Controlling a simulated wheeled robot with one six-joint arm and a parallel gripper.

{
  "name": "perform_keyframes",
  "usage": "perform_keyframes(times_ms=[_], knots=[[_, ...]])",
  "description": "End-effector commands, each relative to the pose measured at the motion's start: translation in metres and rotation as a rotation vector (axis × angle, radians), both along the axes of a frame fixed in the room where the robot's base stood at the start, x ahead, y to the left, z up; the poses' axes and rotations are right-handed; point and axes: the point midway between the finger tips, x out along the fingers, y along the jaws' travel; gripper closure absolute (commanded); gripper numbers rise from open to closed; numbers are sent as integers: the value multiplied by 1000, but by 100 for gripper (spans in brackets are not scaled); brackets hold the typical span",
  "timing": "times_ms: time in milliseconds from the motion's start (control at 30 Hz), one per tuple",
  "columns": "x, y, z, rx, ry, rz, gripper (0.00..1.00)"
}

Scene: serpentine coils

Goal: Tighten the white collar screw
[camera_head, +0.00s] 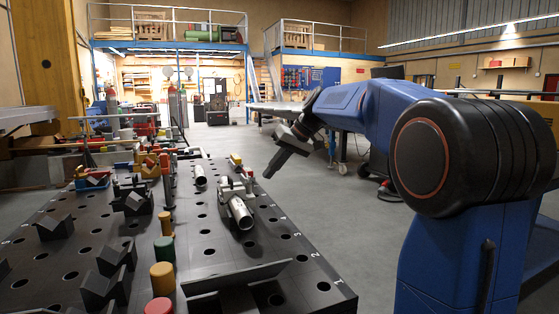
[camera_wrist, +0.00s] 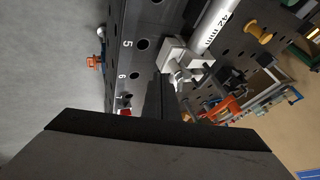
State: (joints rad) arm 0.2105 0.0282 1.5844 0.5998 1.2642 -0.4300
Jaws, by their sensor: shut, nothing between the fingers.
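In the wrist view a white collar (camera_wrist: 176,52) sits at the end of a pale tube (camera_wrist: 215,28) marked "42 mm". A light screw-like part (camera_wrist: 182,76) sticks out of the collar's near side, close to the fingertips; its head is only partly clear. My gripper (camera_wrist: 161,82) is shut and empty, its dark fingers just left of that part. I cannot tell whether they touch it. In the head view my gripper (camera_head: 272,170) hangs tilted, right of and above a tube in a clamp (camera_head: 240,212) on the dark table; the screw is too small to make out there.
The dark perforated table (camera_head: 200,270) carries black V-blocks (camera_head: 108,285) and a row of coloured pegs (camera_head: 163,277) to the left. A yellow knob (camera_wrist: 257,32) and an orange clamp (camera_wrist: 222,108) are right of the collar. Open floor lies right of the table.

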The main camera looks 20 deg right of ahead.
Motion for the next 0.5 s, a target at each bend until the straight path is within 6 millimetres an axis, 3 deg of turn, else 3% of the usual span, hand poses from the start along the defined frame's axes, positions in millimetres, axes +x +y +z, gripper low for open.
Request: perform_keyframes(times_ms=[200,500], knots=[[-1,29,1,0,-1,3,100],[-1,40,2,0,-1,0,100]])
